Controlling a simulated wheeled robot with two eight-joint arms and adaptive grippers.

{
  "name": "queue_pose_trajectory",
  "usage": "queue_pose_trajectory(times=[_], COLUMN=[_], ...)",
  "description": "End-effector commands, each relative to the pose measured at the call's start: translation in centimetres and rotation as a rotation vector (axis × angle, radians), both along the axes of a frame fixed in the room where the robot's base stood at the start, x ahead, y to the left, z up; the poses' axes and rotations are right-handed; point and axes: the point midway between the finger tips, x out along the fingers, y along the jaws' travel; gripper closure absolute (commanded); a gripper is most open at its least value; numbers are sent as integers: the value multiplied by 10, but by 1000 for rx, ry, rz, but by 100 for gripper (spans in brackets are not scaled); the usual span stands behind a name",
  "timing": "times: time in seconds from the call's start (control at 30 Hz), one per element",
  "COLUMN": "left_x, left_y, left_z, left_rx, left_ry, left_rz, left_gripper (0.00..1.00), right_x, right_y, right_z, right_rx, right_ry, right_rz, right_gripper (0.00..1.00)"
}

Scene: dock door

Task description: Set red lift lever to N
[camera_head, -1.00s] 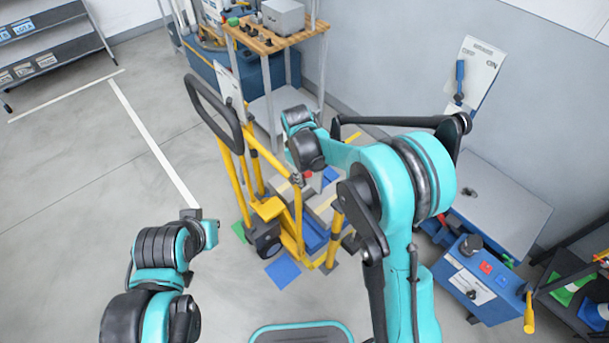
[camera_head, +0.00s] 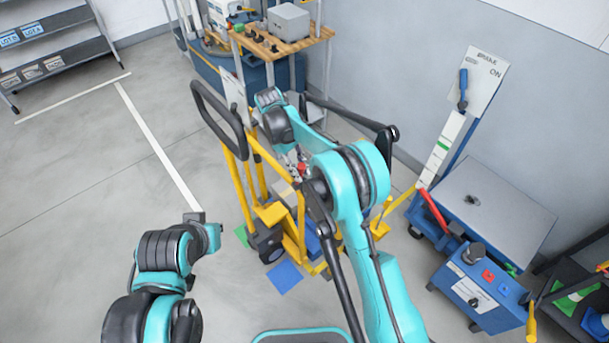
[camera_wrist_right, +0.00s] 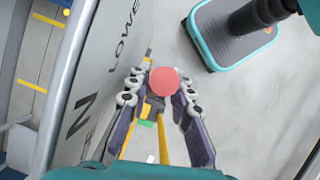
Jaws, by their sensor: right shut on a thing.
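The red knob of the lift lever (camera_wrist_right: 163,81) sits between the fingers of my right gripper (camera_wrist_right: 161,88) in the right wrist view. The gripper is shut on it. A grey plate (camera_wrist_right: 98,75) beside it carries a large "N" and the word "LOWER". In the head view a bit of the red knob (camera_head: 302,168) shows near the yellow hand truck (camera_head: 250,185), with my right gripper (camera_head: 297,160) at it, partly hidden by my arm. The lever's exact position against the "N" is not clear. My left gripper (camera_head: 205,225) is away to the lower left; its fingers cannot be made out.
A wooden-topped bench (camera_head: 265,45) stands behind the hand truck. At right are a blue cart (camera_head: 490,215) with a grey top, a blue control box (camera_head: 480,285) and a brake panel (camera_head: 483,75) on a post. Open floor (camera_head: 90,190) lies at left.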

Motion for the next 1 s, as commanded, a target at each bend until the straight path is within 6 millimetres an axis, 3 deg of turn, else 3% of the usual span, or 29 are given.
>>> queue_pose_trajectory(times=[0.57,0.6,0.63,1.0], left_x=[0,0,0,0], left_y=[0,0,0,0], left_z=[1,1,1,1], left_rx=[0,0,0,0], left_ry=[0,0,0,0], left_rz=[0,0,0,0], left_gripper=[100,100,100,100], right_x=[8,8,8,10], right_y=[6,6,6,8], right_z=[2,2,2,5], right_rx=[-60,-60,-60,-60], right_ry=[81,81,81,81], right_rz=[0,0,0,0], right_gripper=[100,74,69,69])
